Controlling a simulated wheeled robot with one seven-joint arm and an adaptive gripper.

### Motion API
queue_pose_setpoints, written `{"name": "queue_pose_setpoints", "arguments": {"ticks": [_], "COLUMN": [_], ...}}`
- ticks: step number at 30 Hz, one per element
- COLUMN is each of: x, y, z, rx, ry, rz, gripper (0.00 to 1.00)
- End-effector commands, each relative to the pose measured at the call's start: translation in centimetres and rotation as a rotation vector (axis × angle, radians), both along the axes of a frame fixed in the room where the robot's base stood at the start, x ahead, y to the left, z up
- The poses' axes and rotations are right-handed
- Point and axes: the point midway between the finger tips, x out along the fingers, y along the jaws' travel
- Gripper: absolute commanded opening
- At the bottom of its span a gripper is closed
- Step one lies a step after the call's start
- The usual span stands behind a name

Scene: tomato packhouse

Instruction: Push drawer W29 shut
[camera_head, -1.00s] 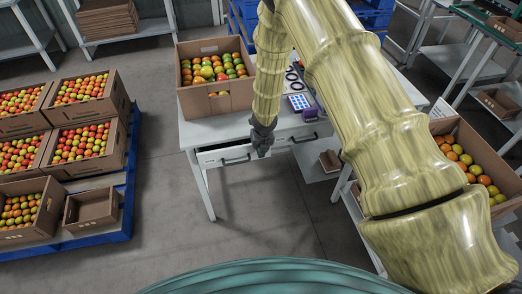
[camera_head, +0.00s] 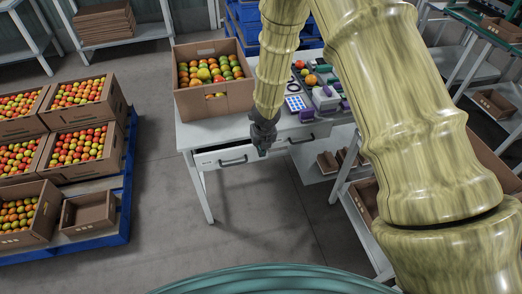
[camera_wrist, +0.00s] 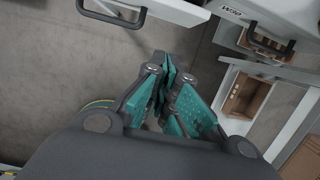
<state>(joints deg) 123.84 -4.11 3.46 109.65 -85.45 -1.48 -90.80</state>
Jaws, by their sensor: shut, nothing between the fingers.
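The left drawer (camera_head: 210,160) of the white table stands out a little from the table, with a dark bar handle and a small label I cannot read in the head view. Its front also shows at the top of the wrist view (camera_wrist: 172,9). The right drawer (camera_head: 306,136) carries a label that looks like W30 in the wrist view (camera_wrist: 231,12), so the left one appears to be W29. My gripper (camera_head: 263,151) is shut and empty, pointing down by the right end of the left drawer's front. I cannot tell whether it touches.
A carton of tomatoes (camera_head: 213,102) and several small items, with a blue-and-white pad (camera_head: 295,103), are on the tabletop. Small brown boxes (camera_head: 327,162) sit on a low shelf at right. A blue pallet (camera_head: 128,190) with tomato cartons stands left. The floor before the table is clear.

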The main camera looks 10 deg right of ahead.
Motion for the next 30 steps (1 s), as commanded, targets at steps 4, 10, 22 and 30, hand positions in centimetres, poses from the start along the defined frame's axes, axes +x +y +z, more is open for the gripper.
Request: {"name": "queue_pose_setpoints", "arguments": {"ticks": [4, 10, 22, 30], "x": [-0.3, -1.0, -3.8, -4.7], "y": [-0.1, -0.1, 1.1, -0.1], "z": [1.5, 0.0, -7.9, -10.1], "rx": [0.000, 0.059, 0.617, 1.009], "ry": [-0.001, 0.011, 0.020, -0.073], "rz": [-0.003, -0.014, -0.132, -0.241], "gripper": [0.00, 0.00, 0.00, 0.00]}}
